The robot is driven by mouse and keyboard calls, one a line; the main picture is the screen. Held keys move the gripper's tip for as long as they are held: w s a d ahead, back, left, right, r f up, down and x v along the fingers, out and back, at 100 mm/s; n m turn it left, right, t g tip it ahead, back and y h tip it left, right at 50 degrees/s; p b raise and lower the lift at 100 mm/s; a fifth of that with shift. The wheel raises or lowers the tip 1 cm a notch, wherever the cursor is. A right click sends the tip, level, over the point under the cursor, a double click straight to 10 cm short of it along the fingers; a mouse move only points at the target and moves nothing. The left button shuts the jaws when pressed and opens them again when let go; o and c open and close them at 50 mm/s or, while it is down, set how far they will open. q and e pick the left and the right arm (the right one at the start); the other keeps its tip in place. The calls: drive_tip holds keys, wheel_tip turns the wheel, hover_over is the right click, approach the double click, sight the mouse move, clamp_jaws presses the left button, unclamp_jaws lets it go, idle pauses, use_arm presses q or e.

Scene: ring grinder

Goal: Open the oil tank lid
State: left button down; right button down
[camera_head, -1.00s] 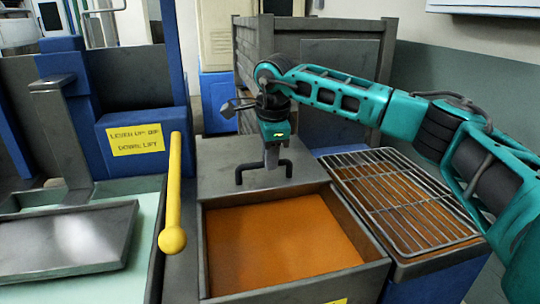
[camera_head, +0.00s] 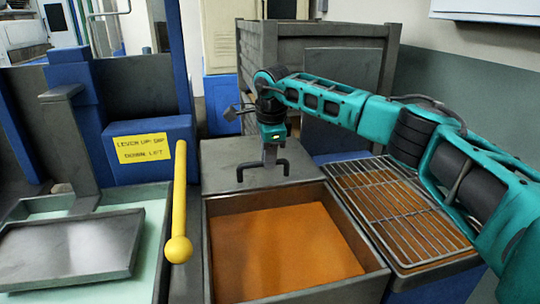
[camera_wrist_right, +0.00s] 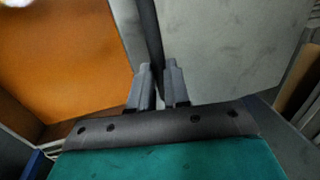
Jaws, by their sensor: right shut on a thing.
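The oil tank (camera_head: 375,283) stands in the middle of the head view, with orange oil (camera_head: 280,250) showing through its open front part. The grey lid (camera_head: 225,178) lies flat behind that opening, with a dark bar handle (camera_head: 284,165) on top. My right gripper (camera_head: 270,160) points down and is shut on the handle. In the right wrist view, the fingers (camera_wrist_right: 160,95) close around the dark bar, with the lid (camera_wrist_right: 225,45) on the right and oil (camera_wrist_right: 75,50) on the left. My left gripper is not in view.
A wire rack (camera_head: 405,215) lies right of the tank. A yellow lever (camera_head: 180,210) with a round knob stands close to its left side. A grey tray (camera_head: 70,245) lies further left. A large grey bin (camera_head: 325,60) stands behind the lid.

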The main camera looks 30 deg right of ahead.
drive_tip(key=c, duration=1.1)
unclamp_jaws()
drive_tip(key=shift+r, duration=0.15)
wheel_tip(320, 180, up, 12)
drive_tip(key=s, duration=0.2)
drive_tip(key=shift+s+a+r+p, duration=0.25)
drive_tip(key=shift+a+p, duration=0.1)
drive_tip(key=shift+p, duration=0.1)
